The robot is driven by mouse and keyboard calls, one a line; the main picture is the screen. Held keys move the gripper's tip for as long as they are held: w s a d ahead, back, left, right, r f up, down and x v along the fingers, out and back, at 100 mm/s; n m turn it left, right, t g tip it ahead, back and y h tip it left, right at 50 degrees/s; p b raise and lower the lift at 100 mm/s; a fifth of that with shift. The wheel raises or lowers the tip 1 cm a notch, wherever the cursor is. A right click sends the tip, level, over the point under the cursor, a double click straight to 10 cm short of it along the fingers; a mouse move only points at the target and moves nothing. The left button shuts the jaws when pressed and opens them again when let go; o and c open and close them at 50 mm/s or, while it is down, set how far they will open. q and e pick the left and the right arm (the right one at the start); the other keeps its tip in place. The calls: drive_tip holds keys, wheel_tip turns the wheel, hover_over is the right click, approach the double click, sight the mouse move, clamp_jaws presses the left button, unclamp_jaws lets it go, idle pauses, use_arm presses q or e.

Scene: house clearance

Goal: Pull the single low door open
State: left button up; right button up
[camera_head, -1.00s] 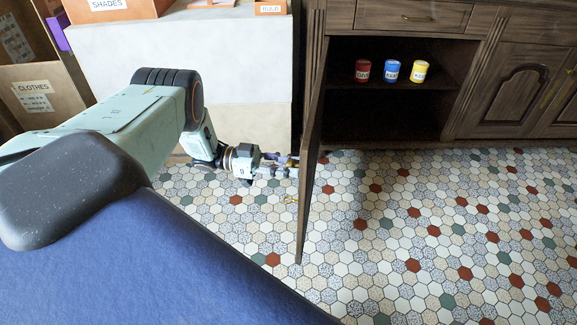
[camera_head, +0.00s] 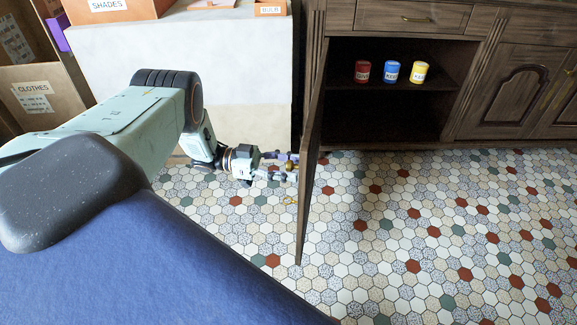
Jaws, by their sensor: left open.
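The single low door (camera_head: 311,165) of the dark wooden cabinet stands swung wide open, seen nearly edge-on, reaching out over the tiled floor. The cabinet's opening (camera_head: 385,120) is exposed. My left gripper (camera_head: 292,167) is open on the left side of the door, its fingers close to the door's outer face. A small brass-coloured piece shows between the fingers; I cannot tell whether they touch it. My right gripper is not in view.
Red (camera_head: 362,72), blue (camera_head: 391,72) and yellow (camera_head: 419,72) labelled cans stand on the cabinet's shelf. A drawer (camera_head: 411,16) is above, and a closed door (camera_head: 513,90) is at right. A pale block (camera_head: 190,60) bears orange boxes. The floor at right is clear.

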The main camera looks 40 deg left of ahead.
use_arm(q)
drive_tip(key=v, duration=1.2)
idle(0.3)
